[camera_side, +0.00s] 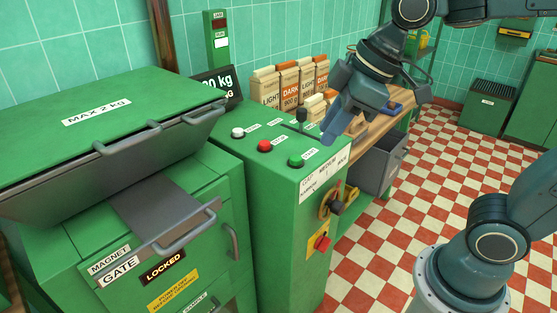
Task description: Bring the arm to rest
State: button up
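My gripper (334,128) hangs in the air over the right end of the green control console (275,190), fingers pointing down and to the left. No object shows in it. From this angle I cannot tell whether the fingers are apart or together. The fingertips are to the right of a black lever (301,116) on the console top; I see no contact. My arm comes in from the upper right, with its base at the lower right.
The console carries white (237,132), red (264,146) and green (295,160) buttons. A green machine with a lid (100,120) and a gate marked LOCKED stands left. The checkered floor (420,180) at right is mostly clear.

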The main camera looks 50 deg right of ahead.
jog(key=s+d+f+m+t+h, duration=0.1)
jog(key=s+d+f+m+h, duration=0.1)
jog(key=s+d+m, duration=0.5)
jog(key=s, duration=0.3)
jog(key=shift+f+m, duration=0.3)
dwell(0.7)
